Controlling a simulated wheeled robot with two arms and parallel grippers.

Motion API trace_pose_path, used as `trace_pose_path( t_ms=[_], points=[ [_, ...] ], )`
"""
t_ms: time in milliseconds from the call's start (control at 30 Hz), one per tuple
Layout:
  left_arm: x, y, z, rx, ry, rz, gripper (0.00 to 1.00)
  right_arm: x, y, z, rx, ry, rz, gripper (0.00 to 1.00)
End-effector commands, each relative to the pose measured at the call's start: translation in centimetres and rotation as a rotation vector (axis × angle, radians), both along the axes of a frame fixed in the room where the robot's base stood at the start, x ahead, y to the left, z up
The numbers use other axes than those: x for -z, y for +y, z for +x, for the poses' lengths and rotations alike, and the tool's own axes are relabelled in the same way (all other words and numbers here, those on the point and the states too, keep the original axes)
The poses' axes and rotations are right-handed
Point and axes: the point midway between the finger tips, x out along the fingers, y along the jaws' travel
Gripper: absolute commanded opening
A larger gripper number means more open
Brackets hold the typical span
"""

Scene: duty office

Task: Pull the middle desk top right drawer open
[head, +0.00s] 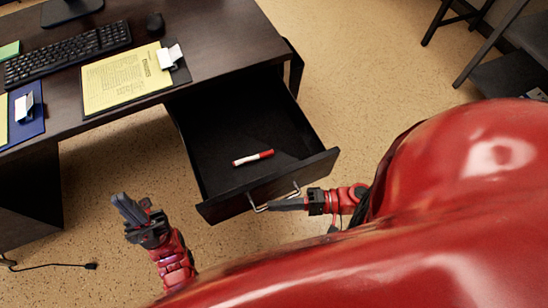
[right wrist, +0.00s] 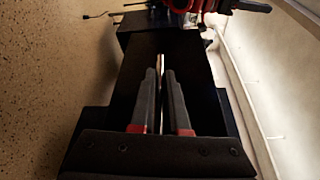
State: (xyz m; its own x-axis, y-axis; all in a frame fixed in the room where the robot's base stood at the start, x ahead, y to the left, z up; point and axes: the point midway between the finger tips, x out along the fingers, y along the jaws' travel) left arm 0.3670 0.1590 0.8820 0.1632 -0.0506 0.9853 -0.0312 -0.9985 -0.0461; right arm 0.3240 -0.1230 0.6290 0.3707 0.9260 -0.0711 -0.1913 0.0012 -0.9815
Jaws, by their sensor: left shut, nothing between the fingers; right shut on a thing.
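The top right drawer (head: 222,130) of the dark desk (head: 215,40) is pulled well out, and its inside shows in the head view. A red and white marker (head: 253,158) lies on its floor. My right gripper (head: 278,205) is at the drawer front, shut on the metal handle (head: 295,190). In the right wrist view, the two fingers of my right gripper (right wrist: 160,85) point ahead, close together, and the held part of the handle is hard to make out. My left gripper (head: 124,205) is shut and empty, apart from the drawer at its left.
A cable (head: 60,265) lies on the floor at left. Speckled floor is free right of the desk.

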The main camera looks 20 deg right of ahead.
Motion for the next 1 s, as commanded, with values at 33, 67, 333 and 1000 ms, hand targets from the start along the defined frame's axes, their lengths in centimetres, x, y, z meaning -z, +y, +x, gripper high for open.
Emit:
trace_pose_path(
  t_ms=[33, 67, 333, 1000],
  points=[
    [0.1, 0.0, 0.0, 0.000, 0.000, 0.000, 0.00, 0.6, -0.3, 0.1, 0.008, 0.013, -0.010, 0.00],
    [0.1, 0.0, 0.0, 0.000, 0.000, 0.000, 0.00, 0.6, -0.3, 0.1, 0.009, 0.013, -0.011, 0.00],
    [0.1, 0.0, 0.0, 0.000, 0.000, 0.000, 0.00, 0.3, -0.2, 0.1, 0.008, 0.008, -0.008, 0.43],
    [-0.4, 0.0, 0.0, 0.000, 0.000, 0.000, 0.00, -0.1, -2.2, -0.7, 0.004, 0.006, -0.008, 0.43]
  ],
)
